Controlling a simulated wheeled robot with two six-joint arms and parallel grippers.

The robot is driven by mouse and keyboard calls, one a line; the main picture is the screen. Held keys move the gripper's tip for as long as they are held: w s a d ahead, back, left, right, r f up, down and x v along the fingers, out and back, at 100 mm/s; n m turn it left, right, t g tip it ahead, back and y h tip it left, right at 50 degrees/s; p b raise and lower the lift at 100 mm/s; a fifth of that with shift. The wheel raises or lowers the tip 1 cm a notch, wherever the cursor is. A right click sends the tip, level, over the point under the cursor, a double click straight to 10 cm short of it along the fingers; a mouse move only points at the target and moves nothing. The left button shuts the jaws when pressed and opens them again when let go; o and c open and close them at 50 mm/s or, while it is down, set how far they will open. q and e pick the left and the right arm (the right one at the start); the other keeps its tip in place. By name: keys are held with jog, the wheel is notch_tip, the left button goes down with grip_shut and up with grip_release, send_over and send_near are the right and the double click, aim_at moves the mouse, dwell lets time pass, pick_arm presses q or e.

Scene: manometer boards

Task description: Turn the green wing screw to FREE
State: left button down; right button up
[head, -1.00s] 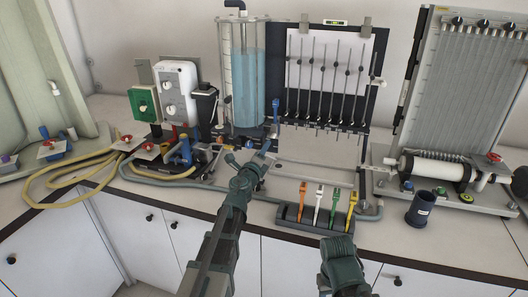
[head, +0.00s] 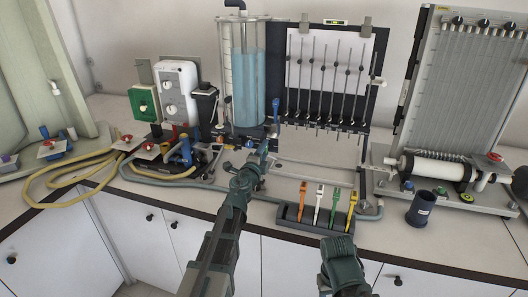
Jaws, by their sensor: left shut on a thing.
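My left gripper (head: 268,146) reaches over the bench to the foot of the tube board, just below a blue lever (head: 276,104). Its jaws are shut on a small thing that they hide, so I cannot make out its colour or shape. I see no green wing screw clearly anywhere; it may be behind the jaws. No FREE mark can be read at this size. My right gripper (head: 337,247) is low in the picture, in front of the bench edge and away from the boards; its fingers do not show clearly.
A water tank (head: 249,75) and the tube board (head: 378,100) stand behind the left gripper. A grey rack (head: 288,214) with coloured clips lies to its right. A grey hose (head: 215,187) runs along the front. A dark cup (head: 420,209) stands right.

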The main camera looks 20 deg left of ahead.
pick_arm(q)
jog(key=shift+c, duration=2)
grip_release()
jog(key=shift+s, duration=0.15)
